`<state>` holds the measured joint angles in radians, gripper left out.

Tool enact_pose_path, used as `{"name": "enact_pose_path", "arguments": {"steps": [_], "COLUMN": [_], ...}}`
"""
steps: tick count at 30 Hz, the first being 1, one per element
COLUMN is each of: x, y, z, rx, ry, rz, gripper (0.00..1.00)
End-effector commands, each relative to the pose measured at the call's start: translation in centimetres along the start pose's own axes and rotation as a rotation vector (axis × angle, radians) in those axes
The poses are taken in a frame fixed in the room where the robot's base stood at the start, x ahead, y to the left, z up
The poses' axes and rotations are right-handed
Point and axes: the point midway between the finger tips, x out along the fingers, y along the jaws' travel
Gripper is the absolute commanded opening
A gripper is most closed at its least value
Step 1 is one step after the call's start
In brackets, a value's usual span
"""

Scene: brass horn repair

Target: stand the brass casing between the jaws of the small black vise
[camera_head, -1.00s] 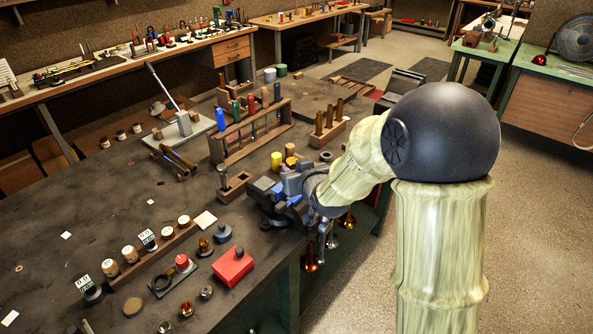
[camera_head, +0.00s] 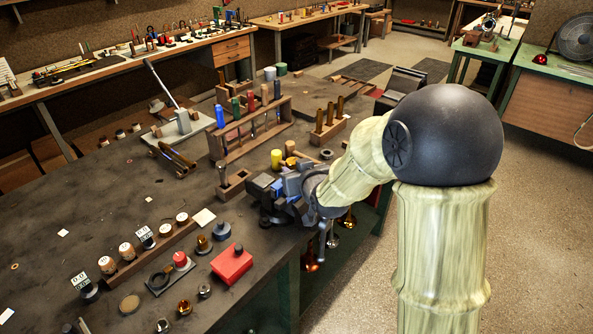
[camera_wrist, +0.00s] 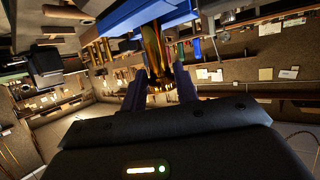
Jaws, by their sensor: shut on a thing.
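The brass casing (camera_wrist: 153,48) shows in the wrist view between the two fingers of my gripper (camera_wrist: 160,84), which is shut on it. Its upper end runs up beside a large blue-grey part; I cannot tell whether they touch. In the head view my gripper (camera_head: 285,190) is at the bench's front edge, amid the dark body of the small black vise (camera_head: 268,212). The casing is hidden there, and the gap between the vise jaws is not clear.
A red box (camera_head: 231,264) and a row of round tins (camera_head: 126,250) lie left of the vise. A wooden tool rack (camera_head: 250,128) and a block of brass rods (camera_head: 327,126) stand behind. Bare bench top (camera_head: 60,195) lies further left.

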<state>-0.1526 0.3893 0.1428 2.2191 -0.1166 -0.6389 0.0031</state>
Motion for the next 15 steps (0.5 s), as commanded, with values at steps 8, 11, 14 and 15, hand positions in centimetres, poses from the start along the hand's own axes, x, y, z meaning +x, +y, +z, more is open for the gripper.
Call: {"name": "enact_pose_path", "arguments": {"steps": [8, 11, 14, 15], "x": [0.4, 0.5, 0.6, 0.7], "y": [0.0, 0.0, 0.0, 0.0], "z": [0.9, 1.2, 1.4, 1.6], "rx": [0.000, 0.000, 0.000, 0.000], "ry": [0.002, 0.002, 0.002, 0.002], "rz": [0.000, 0.000, 0.000, 0.000], "gripper": [0.00, 0.00, 0.00, 0.00]}}
